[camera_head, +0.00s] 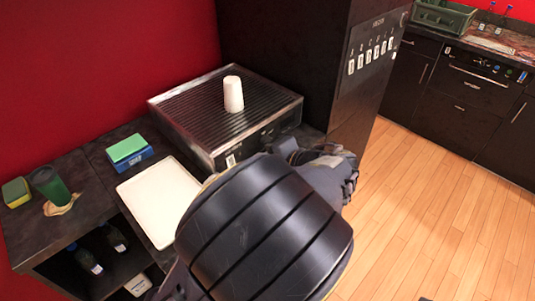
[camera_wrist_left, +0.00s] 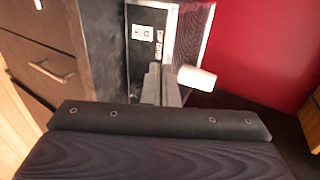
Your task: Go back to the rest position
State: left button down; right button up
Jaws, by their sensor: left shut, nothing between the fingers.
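My left arm reaches up from the bottom of the head view, its dark link covering the lower middle. The left fingers cannot be made out there. In the left wrist view my left gripper (camera_wrist_left: 162,84) is shut with nothing between its fingers. A white cup (camera_head: 233,94) stands upright on the ribbed top of the metal-framed laser machine (camera_head: 172,112). In the left wrist view the cup (camera_wrist_left: 196,78) shows just right of the fingertips, apart from or behind them; I cannot tell the gap. My right gripper is in neither view.
A white tray (camera_head: 158,200), a green-and-blue box (camera_head: 128,150), a dark green cup (camera_head: 50,184) and a sponge (camera_head: 16,192) are on the dark counter. Bottles (camera_head: 90,262) stand on the shelf below. A tall black cabinet (camera_head: 300,60) rises behind. The wooden floor at right is clear.

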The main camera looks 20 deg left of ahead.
pick_arm(q)
jog(key=s+a+f+n+g+h, duration=0.2)
jog(key=s+a+f+g+h, duration=0.25)
jog(key=s+f+h, duration=0.4)
jog(key=s+d+r+n+t+h, duration=0.4)
jog(key=s+r+t+h, duration=0.1)
jog(key=s, duration=0.7)
jog(key=shift+r+h, duration=0.85)
jog(key=shift+r, duration=0.35)
jog(key=shift+s+t, duration=0.1)
jog(key=shift+t, duration=0.15)
